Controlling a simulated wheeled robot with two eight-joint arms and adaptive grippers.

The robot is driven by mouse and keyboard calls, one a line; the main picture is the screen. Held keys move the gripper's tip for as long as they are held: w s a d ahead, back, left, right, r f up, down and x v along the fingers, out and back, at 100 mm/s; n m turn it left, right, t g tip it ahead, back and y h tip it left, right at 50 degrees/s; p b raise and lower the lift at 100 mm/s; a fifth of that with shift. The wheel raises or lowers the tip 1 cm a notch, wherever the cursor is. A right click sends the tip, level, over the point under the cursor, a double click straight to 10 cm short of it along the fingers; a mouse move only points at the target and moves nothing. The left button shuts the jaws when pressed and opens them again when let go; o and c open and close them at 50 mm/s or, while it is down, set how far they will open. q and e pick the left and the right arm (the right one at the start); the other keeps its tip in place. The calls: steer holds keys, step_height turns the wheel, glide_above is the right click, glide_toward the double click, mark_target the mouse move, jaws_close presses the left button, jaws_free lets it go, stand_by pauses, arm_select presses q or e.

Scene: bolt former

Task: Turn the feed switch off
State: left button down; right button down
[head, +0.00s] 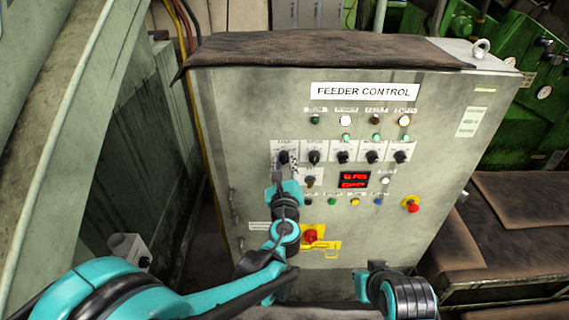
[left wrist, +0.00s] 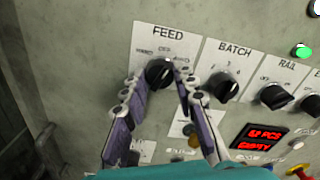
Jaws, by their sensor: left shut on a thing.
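The feed switch (left wrist: 158,74) is a black rotary knob on a white plate marked FEED, with OFF printed above its middle. Its light mark appears to be near the top, tilted a little to the right; the exact setting is hard to tell. In the head view the feed switch (head: 284,157) is the leftmost of the upper row of knobs on the feeder control cabinet (head: 225,130). My left gripper (head: 280,174) is up against the panel there. In the left wrist view the left gripper (left wrist: 159,78) has one finger on each side of the knob, closed on it.
The BATCH knob (left wrist: 224,86) sits close to the right of the feed switch, with the RAIL knob (left wrist: 275,96) beyond. Below are a red display (head: 354,180), small buttons and a red emergency button (head: 311,236) on yellow. A brown cloth (head: 330,50) covers the cabinet top.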

arm_select(q)
steer(key=shift+n, duration=2)
steer(key=c, duration=1.2)
jaws_free()
steer(key=s, duration=1.2)
steer(key=shift+a, duration=0.1)
